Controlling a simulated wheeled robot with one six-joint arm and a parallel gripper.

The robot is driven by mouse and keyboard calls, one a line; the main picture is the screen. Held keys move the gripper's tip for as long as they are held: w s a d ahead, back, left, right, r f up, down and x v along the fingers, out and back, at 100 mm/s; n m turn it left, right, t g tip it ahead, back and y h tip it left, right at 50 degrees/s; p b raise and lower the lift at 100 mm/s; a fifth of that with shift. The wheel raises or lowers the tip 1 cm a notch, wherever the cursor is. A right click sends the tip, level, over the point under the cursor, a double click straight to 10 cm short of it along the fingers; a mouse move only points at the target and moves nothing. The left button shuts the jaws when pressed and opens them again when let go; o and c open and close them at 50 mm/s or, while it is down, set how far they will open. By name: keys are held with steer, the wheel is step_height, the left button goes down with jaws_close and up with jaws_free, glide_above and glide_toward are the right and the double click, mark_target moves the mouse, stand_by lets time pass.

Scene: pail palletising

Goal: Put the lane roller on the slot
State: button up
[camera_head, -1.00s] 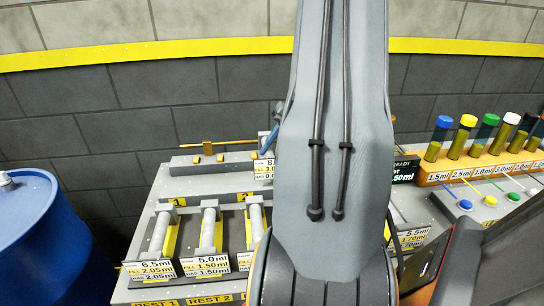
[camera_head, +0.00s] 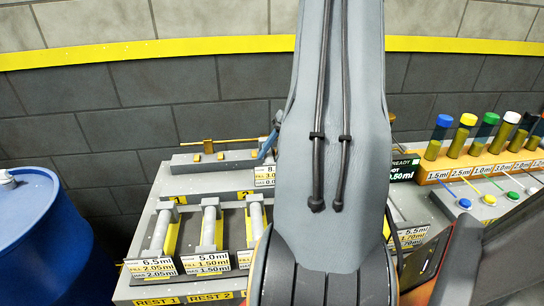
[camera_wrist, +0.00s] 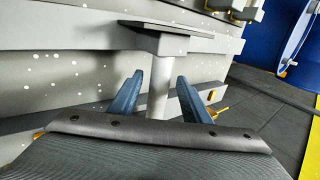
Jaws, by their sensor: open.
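I cannot make out a part marked as a lane roller or a slot. In the head view, grey cylinders (camera_head: 209,229) lie on yellow-backed rests of a grey bench (camera_head: 145,292), behind labels such as 6.5ml and 5.0ml. In the wrist view, my gripper (camera_wrist: 160,90) is open, with one blue finger on each side of a pale grey post (camera_wrist: 159,88). The post stands under a dark flat plate (camera_wrist: 155,28). I see no finger touching the post. In the head view my arm hides the bench's middle and most of my gripper.
A blue barrel (camera_head: 40,235) stands at the left. At the right, an orange rack (camera_head: 455,172) holds several colour-capped tubes, with coloured buttons in front. A small dark display (camera_head: 404,170) stands beside it. A block wall (camera_head: 120,100) closes the back.

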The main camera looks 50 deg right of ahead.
steer(key=shift+r, duration=0.2)
steer(key=b+v, duration=0.3)
steer(key=v, duration=0.9)
